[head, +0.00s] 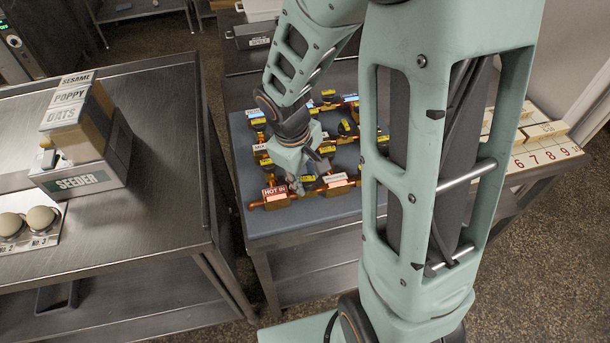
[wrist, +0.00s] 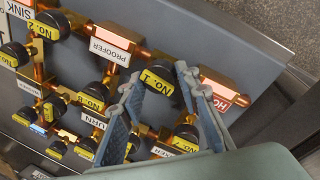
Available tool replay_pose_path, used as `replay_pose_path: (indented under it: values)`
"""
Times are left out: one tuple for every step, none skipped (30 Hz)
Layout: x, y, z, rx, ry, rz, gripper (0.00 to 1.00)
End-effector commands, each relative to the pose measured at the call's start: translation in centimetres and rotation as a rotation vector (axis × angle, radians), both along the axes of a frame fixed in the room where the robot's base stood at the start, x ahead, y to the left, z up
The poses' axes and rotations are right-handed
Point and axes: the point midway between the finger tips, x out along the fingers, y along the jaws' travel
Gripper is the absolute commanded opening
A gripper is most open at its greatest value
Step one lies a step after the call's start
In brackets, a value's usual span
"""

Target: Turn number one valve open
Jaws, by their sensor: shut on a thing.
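The number one valve shows in the wrist view as a dark knob with a yellow NO. 1 tag (wrist: 158,80). It stands on copper pipework between a PROOFER label and a red-and-white HOT label. My gripper (wrist: 160,76) has one finger on each side of this valve, with the tips closed on it. In the head view my gripper (head: 297,182) reaches down to the pipe board beside the HOT IN label (head: 273,191). There the arm and fingers hide most of the valve. I cannot tell how far the valve is turned.
The PROOFER block (wrist: 112,48), NO. 2 valve (wrist: 47,27) and NO. 7 valve (wrist: 185,137) are close by, with several similar valves. The grey board (head: 285,222) lies on a metal cart. A SEEDER box (head: 82,180) stands on the left table.

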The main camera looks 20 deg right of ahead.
Motion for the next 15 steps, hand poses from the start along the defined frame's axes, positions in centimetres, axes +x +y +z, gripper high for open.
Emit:
replay_pose_path:
  values:
    - [0.01,0.09,0.12,0.002,-0.002,0.026,0.06]
    - [0.0,0.1,0.12,0.002,-0.002,0.04,0.06]
    - [-0.01,0.1,0.11,0.001,-0.001,0.058,0.06]
    - [-0.03,0.1,0.1,0.002,0.0,0.07,0.06]
    - [-0.03,0.1,0.09,0.002,-0.001,0.081,0.06]
    - [-0.04,0.11,0.09,0.002,-0.001,0.094,0.06]
    - [-0.04,0.12,0.08,0.002,-0.001,0.102,0.06]
    - [-0.04,0.12,0.07,0.002,-0.001,0.11,0.06]
    - [-0.05,0.12,0.06,0.002,-0.001,0.117,0.06]
    - [-0.05,0.11,0.05,0.002,0.0,0.122,0.06]
    - [-0.06,0.11,0.05,0.002,-0.001,0.126,0.06]
    - [-0.07,0.11,0.03,0.002,0.0,0.131,0.06]
    - [-0.07,0.11,0.02,0.001,0.0,0.133,0.06]
    - [-0.07,0.11,0.02,0.002,0.0,0.136,0.06]
    - [-0.07,0.11,0.01,0.001,0.0,0.137,0.06]
